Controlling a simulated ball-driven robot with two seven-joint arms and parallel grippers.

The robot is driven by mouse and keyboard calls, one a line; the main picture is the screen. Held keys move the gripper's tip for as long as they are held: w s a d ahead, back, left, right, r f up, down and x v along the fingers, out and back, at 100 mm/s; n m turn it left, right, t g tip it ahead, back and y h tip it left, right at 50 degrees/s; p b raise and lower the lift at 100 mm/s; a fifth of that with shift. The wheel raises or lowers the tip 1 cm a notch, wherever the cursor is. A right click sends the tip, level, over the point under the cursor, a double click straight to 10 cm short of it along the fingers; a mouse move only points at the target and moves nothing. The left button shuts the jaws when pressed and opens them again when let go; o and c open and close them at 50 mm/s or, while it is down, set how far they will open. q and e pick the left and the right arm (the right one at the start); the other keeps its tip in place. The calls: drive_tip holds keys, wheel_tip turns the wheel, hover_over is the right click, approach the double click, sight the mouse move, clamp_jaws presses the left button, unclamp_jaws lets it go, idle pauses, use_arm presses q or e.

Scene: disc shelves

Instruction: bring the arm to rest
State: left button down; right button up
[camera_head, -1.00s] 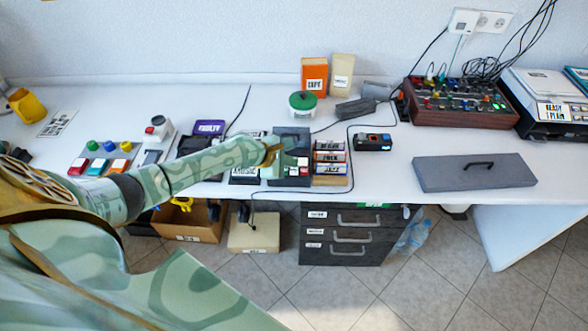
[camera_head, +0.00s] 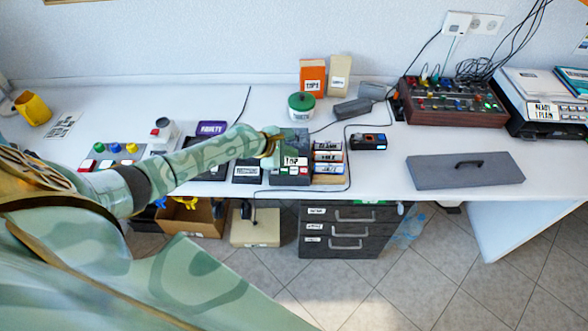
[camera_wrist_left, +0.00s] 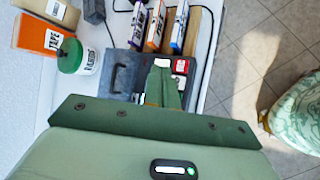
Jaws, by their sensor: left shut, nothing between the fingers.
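My left arm reaches in from the left over the white table. My left gripper (camera_head: 275,142) is over the left side of a dark grey box (camera_head: 298,143) with a "TOP" label and red, white and green buttons. In the wrist view the green fingers (camera_wrist_left: 163,88) lie together, shut and empty, in front of that box (camera_wrist_left: 122,80). They hide part of it; whether they touch it I cannot tell. My right gripper is out of view.
Labelled cases (camera_head: 328,158) stand just right of the box. A green-lidded jar (camera_head: 301,107) and an orange carton (camera_head: 313,77) are behind it. Drawers (camera_head: 342,233) are below the table edge.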

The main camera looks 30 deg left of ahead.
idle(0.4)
use_arm(q)
drive_tip(key=s+d+m+g, duration=0.2)
drive_tip(key=s+d+m, duration=1.2)
drive_tip(key=m, duration=0.4)
drive_tip(key=s+a+r+m+y, duration=0.8)
drive_tip(key=s+a+r+m, duration=0.2)
drive_tip(key=s+m, duration=0.3)
drive_tip(key=s+d+f+n+g+h+b, duration=0.1)
drive_tip(key=s+d+f+g+h, duration=0.15)
drive_tip(key=f, duration=1.25)
drive_tip(key=s+d+f+n+g+h, duration=0.1)
drive_tip(key=s+d+f, duration=0.25)
drive_tip(key=f, duration=1.15)
drive_tip(key=s+f+n+g, duration=0.1)
drive_tip(key=s+f, duration=0.5)
drive_tip(key=s, duration=0.3)
drive_tip(key=s+a+f+n+g, duration=0.1)
drive_tip(key=s+f+n, duration=0.1)
drive_tip(key=s+f, duration=0.4)
drive_tip(key=s+h, duration=0.1)
drive_tip(key=s, duration=0.2)
drive_tip(key=shift+s+f+b, duration=0.35)
drive_tip(key=shift+f, duration=0.05)
